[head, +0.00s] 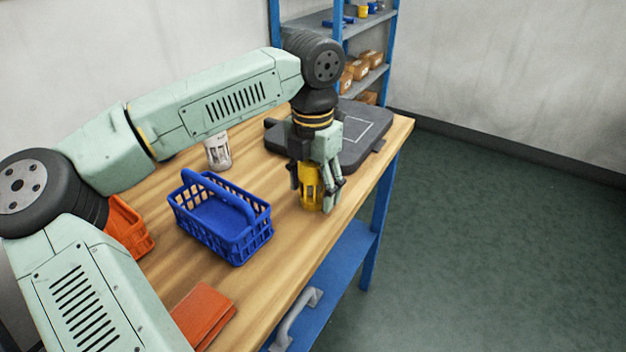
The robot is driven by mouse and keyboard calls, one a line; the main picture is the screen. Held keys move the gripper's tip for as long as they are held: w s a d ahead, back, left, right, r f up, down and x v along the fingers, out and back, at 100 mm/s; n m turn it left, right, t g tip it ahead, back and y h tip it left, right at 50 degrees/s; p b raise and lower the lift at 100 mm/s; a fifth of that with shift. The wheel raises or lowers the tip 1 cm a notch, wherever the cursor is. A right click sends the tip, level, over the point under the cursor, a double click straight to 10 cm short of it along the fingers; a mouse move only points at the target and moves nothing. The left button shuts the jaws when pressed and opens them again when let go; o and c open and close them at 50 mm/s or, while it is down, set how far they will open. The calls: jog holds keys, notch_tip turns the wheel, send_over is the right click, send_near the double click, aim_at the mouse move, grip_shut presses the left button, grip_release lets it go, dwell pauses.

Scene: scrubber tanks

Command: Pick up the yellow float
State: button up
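The yellow float (309,187) stands upright on the wooden workbench (262,280), near its right edge. It looks like a short yellow cylinder with openings in its side. My gripper (318,197) points straight down over it, with its fingers around the float's sides. The fingers hide part of the float, mostly its upper part and right side. The float's base appears to rest on the bench top. I cannot tell whether the fingers press on the float or stand slightly apart from it.
A blue basket (220,218) with a raised handle stands left of my gripper. A dark grey case (362,140) lies just behind it. Blue shelving (340,25) stands behind.

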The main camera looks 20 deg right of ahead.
jog(key=c, duration=1.1)
jog(key=shift+r, duration=0.1)
jog(key=shift+c, duration=0.2)
